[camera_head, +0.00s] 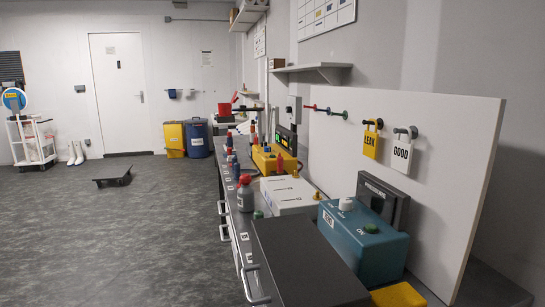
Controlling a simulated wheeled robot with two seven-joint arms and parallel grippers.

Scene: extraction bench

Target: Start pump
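A teal box (358,250) stands on the bench at the lower right, against the white board. Its top carries a green button (371,228) beside a white marking that looks like ON, and a pale knob (346,204) toward its far left. I cannot tell for sure that this box is the pump, or whether it is running. A dark grey unit (383,198) stands behind it by the board. Neither of my grippers is in view.
A white box (289,195), a yellow unit (272,160) and a grey red-capped bottle (245,193) stand farther along. Open floor lies left.

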